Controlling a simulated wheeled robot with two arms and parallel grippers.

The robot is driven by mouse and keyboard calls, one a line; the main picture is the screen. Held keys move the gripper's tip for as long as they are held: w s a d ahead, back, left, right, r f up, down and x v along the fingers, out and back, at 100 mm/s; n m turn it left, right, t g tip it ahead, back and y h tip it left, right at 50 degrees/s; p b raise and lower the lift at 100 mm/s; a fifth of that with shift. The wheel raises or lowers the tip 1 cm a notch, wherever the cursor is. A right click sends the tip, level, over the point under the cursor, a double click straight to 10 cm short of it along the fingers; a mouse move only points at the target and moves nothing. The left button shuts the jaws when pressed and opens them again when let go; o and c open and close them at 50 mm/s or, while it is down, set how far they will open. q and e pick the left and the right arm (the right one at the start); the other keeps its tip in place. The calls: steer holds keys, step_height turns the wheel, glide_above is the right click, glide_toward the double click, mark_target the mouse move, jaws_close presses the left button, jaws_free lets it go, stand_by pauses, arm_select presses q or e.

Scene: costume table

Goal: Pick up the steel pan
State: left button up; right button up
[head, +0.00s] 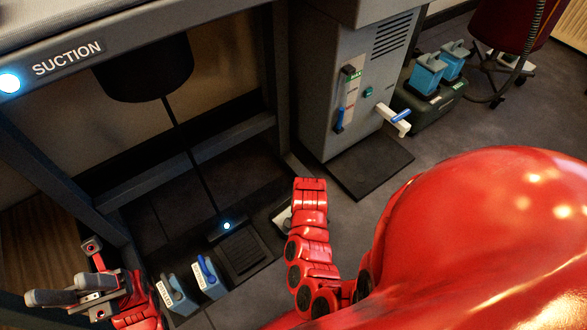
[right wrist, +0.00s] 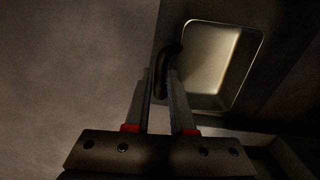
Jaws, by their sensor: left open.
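A shiny steel basin-like shape with rounded corners, which looks like the steel pan (right wrist: 228,58), shows in the upper right of the right wrist view. A dark curved bar stands at its left edge. My right gripper (right wrist: 161,80) points toward this bar, its two grey fingers apart. The bar shows at the gap between the fingertips; I cannot tell whether they touch it. My right gripper does not show in the head view. My left gripper (head: 58,297) is open and empty at the lower left of the head view.
A bench edge labelled SUCTION (head: 68,58) runs across the upper left. A grey cabinet (head: 350,75) with a lever and a green box (head: 432,100) stand farther back. Open floor lies at centre right.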

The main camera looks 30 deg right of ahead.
step_height(320, 180, down, 4)
steer(key=shift+f+b, duration=0.15)
steer(key=shift+b, duration=0.85)
arm_select(q)
steer(key=s+a+r+m+t+y, duration=0.2)
steer(key=m+y, duration=0.4)
steer(key=y, duration=0.3)
steer(key=s+a+r+m+t+y, duration=0.3)
steer(key=s+m+y, duration=0.3)
steer(key=y, duration=0.4)
steer(key=shift+s+r+m+t, duration=0.15)
steer(key=shift+m+t, duration=0.45)
steer(key=shift+m, duration=0.2)
arm_select(e)
jaws_close()
